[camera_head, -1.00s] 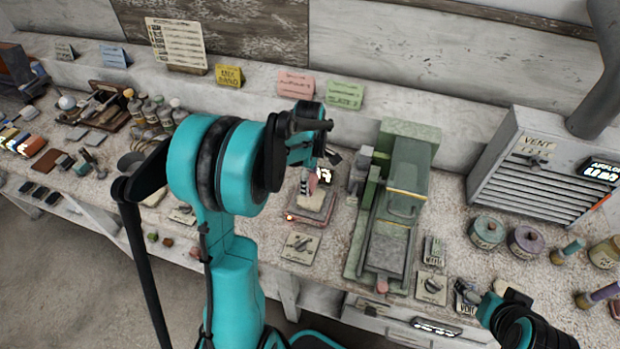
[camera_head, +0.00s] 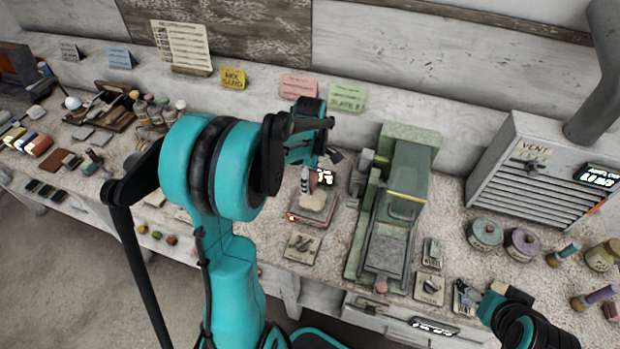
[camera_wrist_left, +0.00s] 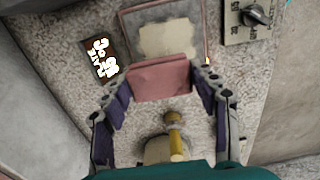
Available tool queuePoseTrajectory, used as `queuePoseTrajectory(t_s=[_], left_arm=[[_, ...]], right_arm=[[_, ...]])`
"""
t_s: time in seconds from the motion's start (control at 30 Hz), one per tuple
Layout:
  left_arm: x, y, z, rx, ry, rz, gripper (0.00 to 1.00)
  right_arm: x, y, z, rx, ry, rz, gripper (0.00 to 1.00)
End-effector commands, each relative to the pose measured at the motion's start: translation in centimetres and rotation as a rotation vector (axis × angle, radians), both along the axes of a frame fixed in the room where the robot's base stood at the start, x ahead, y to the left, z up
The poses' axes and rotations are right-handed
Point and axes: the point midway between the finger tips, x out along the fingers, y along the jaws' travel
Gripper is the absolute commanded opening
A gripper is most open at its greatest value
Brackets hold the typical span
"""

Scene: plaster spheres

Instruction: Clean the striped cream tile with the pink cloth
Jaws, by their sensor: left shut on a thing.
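My left gripper (camera_wrist_left: 160,82) is shut on the pink cloth (camera_wrist_left: 160,78), a folded block between its purple fingers. In the wrist view the cloth covers the near edge of the cream tile (camera_wrist_left: 168,40). I cannot tell if it touches the tile. The tile lies in a pinkish-grey framed tray (camera_wrist_left: 128,22); no clear stripes show on its visible part. In the head view the left gripper (camera_head: 314,178) is above the tile (camera_head: 312,200) and the tray (camera_head: 312,215), and partly hides the cloth. My right gripper (camera_head: 478,298) is at the lower right, its fingers unclear.
A green press-like machine (camera_head: 395,200) stands right of the tray. A dial plate (camera_head: 302,247) lies in front of it. A small display (camera_wrist_left: 100,60) stands beside the tray. A wooden-topped object (camera_wrist_left: 172,130) is below the cloth. The vent box (camera_head: 535,170) is at right.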

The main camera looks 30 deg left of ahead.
Motion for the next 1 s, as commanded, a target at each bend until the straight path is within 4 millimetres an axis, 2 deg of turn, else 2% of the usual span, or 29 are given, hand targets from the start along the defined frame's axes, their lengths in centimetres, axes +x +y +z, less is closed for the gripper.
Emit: queuePoseTrajectory(t_s=[0.17,0.5,1.0], left_arm=[[0.0,0.0,0.4,0.000,0.000,0.000,0.36],[0.0,0.0,4.0,0.000,0.000,0.000,0.36],[0.0,0.0,3.9,0.000,0.000,0.000,0.36]], right_arm=[[0.0,0.0,0.3,0.000,0.000,0.000,0.84],[0.0,0.0,3.0,0.000,0.000,0.000,0.84],[0.0,0.0,2.9,0.000,0.000,0.000,0.84]])
